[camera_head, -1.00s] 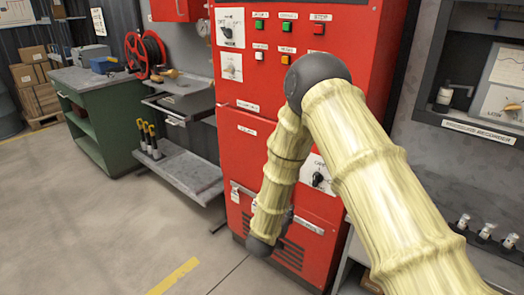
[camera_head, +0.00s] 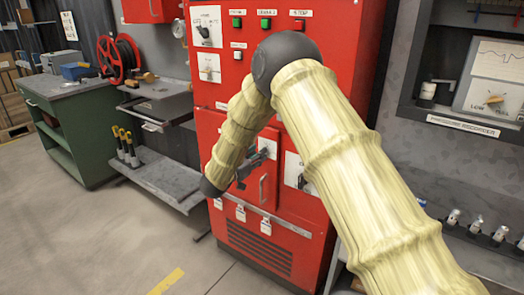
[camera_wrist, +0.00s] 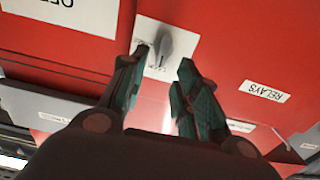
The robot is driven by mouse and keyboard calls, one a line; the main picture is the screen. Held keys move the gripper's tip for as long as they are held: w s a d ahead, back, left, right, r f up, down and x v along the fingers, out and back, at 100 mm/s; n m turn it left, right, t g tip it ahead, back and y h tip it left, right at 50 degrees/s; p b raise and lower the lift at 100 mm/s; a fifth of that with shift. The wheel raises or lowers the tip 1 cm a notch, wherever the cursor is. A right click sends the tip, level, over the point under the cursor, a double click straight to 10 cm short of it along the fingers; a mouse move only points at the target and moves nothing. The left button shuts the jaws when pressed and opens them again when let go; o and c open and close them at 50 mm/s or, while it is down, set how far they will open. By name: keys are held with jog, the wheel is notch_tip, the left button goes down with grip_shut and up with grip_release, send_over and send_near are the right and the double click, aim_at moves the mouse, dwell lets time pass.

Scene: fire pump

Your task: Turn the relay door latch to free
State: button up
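In the wrist view, the latch (camera_wrist: 176,44) is a grey knob on a white plate (camera_wrist: 150,30) fixed to a red panel. A label reading RELAYS (camera_wrist: 264,91) is to its right. My gripper (camera_wrist: 165,58) is open, with its dark green fingers pointing at the latch. The left fingertip overlaps the plate and the right one is just below and right of the knob. I cannot tell whether either touches it. In the head view, my gripper (camera_head: 257,165) is in front of the red cabinet's relay door (camera_head: 238,196), and the latch is hidden there.
The red cabinet (camera_head: 345,50) carries buttons and dials. A dial on a white plate (camera_head: 294,172) is right of my gripper, and a vertical handle (camera_head: 263,188) is below it. A steel shelf (camera_head: 165,180) and green bench (camera_head: 85,150) stand left. The floor in front is clear.

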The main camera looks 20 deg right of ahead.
jog(key=shift+x, duration=1.85)
jog(key=shift+s, duration=0.1)
grip_shut()
